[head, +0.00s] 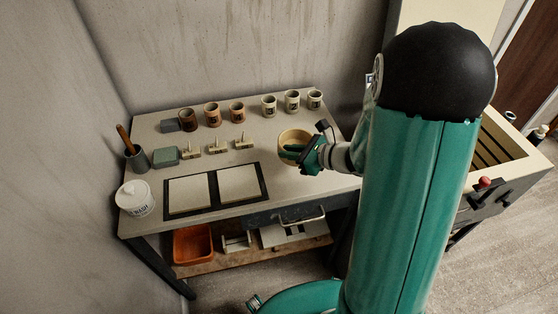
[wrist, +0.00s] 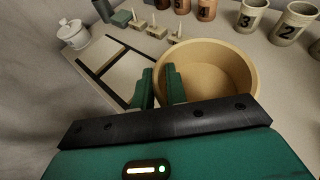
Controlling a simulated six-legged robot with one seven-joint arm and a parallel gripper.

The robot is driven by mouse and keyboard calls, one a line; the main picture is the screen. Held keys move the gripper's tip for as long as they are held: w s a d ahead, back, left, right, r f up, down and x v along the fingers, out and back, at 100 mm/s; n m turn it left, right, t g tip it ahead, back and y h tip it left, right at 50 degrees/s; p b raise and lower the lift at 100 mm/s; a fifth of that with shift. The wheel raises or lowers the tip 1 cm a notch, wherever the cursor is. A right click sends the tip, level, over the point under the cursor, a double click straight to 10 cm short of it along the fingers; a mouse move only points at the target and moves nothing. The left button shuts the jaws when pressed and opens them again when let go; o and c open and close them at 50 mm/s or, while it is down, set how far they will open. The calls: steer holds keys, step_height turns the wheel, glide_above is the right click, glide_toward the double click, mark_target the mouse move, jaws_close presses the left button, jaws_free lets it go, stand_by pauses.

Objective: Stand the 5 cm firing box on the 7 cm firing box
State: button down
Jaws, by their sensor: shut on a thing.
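A round, open, pale yellow-tan firing box (head: 296,136) stands at the right part of the worktable. In the wrist view the firing box (wrist: 225,62) shows its wide mouth and empty inside.
Several brown and cream cups (head: 291,99) stand along the back. Small cone stands (head: 215,147) and a green block (head: 165,156) lie left of the box. Two pale slabs in a dark frame (head: 264,182) lie in front. A white lidded jar (head: 135,199) stands at the left.

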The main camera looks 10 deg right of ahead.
steer(key=w+f, duration=0.1)
steer(key=w+a+f, duration=0.1)
steer(key=f, duration=0.1)
steer(key=w+f, duration=0.1)
steer(key=shift+w+a+f, duration=0.2)
steer(key=shift+a+f, duration=0.2)
steer(key=shift+w+f, duration=0.1)
steer(key=shift+f, duration=1.45)
steer(key=shift+f, duration=0.1)
steer(key=c, duration=1.4)
jaws_free()
